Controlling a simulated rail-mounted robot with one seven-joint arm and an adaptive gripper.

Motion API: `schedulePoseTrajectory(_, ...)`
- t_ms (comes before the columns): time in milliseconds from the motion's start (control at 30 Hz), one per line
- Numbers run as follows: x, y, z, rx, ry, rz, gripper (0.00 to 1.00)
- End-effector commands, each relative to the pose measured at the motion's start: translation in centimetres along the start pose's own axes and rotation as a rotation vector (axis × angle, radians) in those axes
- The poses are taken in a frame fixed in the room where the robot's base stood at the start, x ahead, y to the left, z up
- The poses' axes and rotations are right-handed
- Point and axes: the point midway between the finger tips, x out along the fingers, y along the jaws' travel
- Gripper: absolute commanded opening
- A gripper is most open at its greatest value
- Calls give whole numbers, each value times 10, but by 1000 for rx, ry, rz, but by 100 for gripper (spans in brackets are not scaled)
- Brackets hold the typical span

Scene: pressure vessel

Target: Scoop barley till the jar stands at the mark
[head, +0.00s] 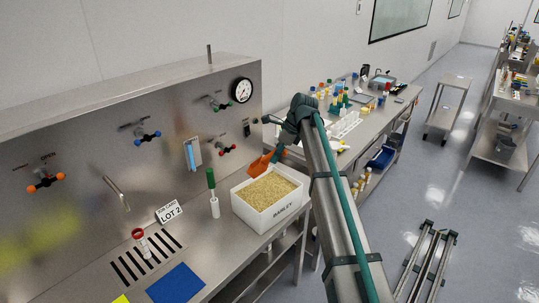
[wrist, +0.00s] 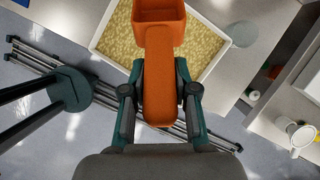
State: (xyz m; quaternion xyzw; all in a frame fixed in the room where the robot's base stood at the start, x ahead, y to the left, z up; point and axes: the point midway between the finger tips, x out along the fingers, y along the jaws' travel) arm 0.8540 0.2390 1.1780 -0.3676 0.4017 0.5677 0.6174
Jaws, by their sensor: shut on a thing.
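My gripper (head: 284,138) is shut on the handle of an orange scoop (head: 262,162). The wrist view shows the gripper's fingers (wrist: 159,92) on either side of the scoop's handle (wrist: 158,62). The scoop's bowl is over the back part of a white bin (head: 266,227) labelled BARLEY, filled with pale grain (head: 268,191). The visible inside of the bowl is orange, with no grain seen. A small clear vessel with a red rim (head: 139,235), possibly the jar, stands on the slotted plate at the left. Its fill and any mark are too small to read.
A LOT 2 card (head: 169,211) and a blue mat (head: 176,285) are on the bench. Valve handles and a gauge (head: 241,90) line the back panel. A cluttered bench (head: 360,118) lies beyond my arm.

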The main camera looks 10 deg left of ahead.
Motion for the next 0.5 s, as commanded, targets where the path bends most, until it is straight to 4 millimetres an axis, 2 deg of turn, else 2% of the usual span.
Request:
schedulePoseTrajectory(267, 4, 1, -1, -3, 43, 1, 0)
schedulePoseTrajectory(500, 18, 1, -7, -3, 42, 0, 0)
